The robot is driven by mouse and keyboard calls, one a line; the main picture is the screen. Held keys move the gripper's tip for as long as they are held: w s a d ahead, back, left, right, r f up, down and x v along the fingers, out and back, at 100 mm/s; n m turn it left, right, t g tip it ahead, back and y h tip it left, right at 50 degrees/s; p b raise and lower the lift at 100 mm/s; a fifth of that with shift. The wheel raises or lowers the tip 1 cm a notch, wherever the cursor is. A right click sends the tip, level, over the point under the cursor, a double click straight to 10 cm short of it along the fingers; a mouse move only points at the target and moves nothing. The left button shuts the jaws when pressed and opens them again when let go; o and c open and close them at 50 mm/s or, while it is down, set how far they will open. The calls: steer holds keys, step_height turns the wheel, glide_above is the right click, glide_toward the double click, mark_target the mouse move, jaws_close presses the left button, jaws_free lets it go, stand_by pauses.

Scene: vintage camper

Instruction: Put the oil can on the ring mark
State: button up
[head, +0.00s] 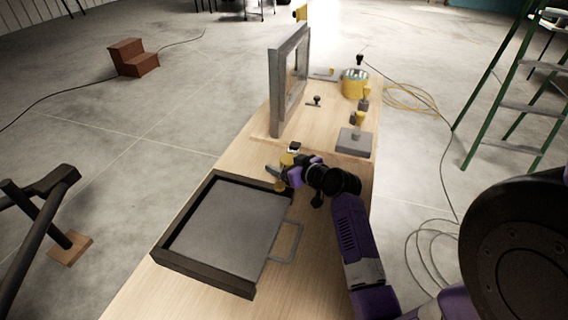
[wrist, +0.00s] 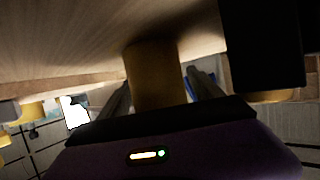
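A yellow cylinder, which I take to be the oil can (wrist: 155,75), stands between my gripper's two fingers in the wrist view. Its far end meets the wooden surface there. My gripper (head: 280,171) is low over the bench in the head view, just beyond the tray, with yellow (head: 287,160) showing beside its fingers. In the wrist view my gripper (wrist: 158,88) has one finger on each side of the cylinder, very close to it. I cannot tell whether they press on it. I cannot make out a ring mark in either view.
A dark-rimmed tray (head: 173,252) with a wire handle (head: 298,243) lies near me on the wooden bench (head: 235,155). A grey upright frame (head: 274,95) stands at the far left. A grey block (head: 353,142) and a yellow tin (head: 354,82) stand at the far right.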

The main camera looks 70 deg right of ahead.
steer(key=shift+r, duration=0.25)
steer(key=b+v, duration=0.1)
steer(key=v, duration=1.1)
steer(key=shift+a+f, duration=0.1)
steer(key=shift+f, duration=0.05)
